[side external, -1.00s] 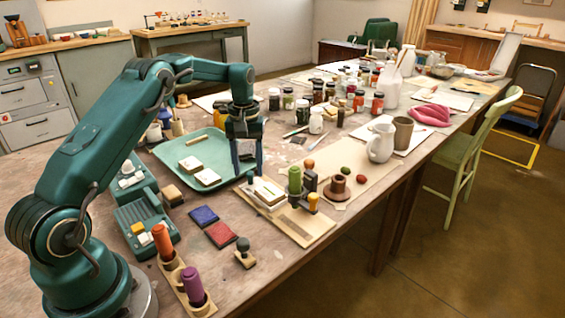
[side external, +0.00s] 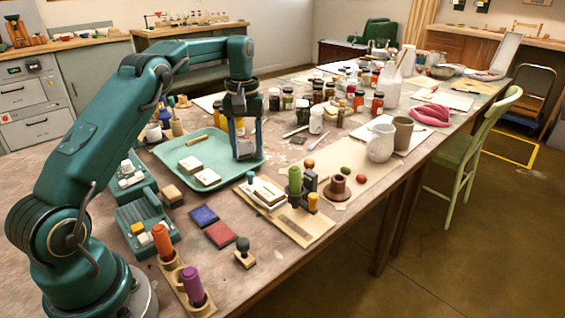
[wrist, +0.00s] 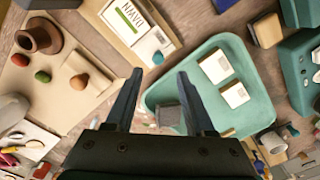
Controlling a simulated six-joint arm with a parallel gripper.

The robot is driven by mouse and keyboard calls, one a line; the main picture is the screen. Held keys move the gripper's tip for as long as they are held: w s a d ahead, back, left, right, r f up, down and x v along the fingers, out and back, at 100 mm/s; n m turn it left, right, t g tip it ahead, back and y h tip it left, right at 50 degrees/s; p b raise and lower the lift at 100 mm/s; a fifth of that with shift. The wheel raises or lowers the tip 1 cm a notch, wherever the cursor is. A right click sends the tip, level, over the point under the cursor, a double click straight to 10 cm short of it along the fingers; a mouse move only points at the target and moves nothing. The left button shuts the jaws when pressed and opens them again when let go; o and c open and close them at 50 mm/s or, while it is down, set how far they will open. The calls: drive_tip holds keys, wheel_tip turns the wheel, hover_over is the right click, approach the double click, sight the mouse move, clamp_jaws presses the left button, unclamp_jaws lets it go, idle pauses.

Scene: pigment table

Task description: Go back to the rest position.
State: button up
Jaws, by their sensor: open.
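My gripper (side external: 246,157) hangs from the arm above the right part of the green tray (side external: 222,135). Its two fingers point down and stand apart with nothing between them. In the wrist view my gripper (wrist: 160,72) shows both fingers open, over the gap between the tray and a wooden board. Two white-topped blocks, one (side external: 190,164) behind the other (side external: 207,177), lie on the tray. A white block with lettering (wrist: 132,18) lies on the wooden board, just in front of my gripper in the side view.
Red (side external: 221,234) and blue (side external: 204,215) pads lie nearer. Several jars crowd the table beyond, with a white jug (side external: 381,143) to the right. The air above my gripper looks clear.

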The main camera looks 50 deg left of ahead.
drive_tip(key=s+d+r+m+t, duration=0.25)
drive_tip(key=d+r, duration=0.25)
drive_tip(key=r, duration=0.3)
drive_tip(key=s+d+r+m+t, duration=0.1)
drive_tip(key=s+d+r, duration=0.3)
drive_tip(key=d+r, duration=0.25)
drive_tip(key=s+d+f+m+t, duration=0.1)
drive_tip(key=s+d+f+m, duration=0.1)
drive_tip(key=s, duration=0.5)
drive_tip(key=s+d+f+m+t, duration=0.1)
drive_tip(key=s+d+f+m, duration=0.2)
drive_tip(key=s+f, duration=0.2)
drive_tip(key=s, duration=0.2)
drive_tip(key=shift+s+f, duration=0.2)
drive_tip(key=shift+s, duration=0.15)
drive_tip(key=shift+d+m, duration=0.1)
drive_tip(key=shift+m, duration=0.15)
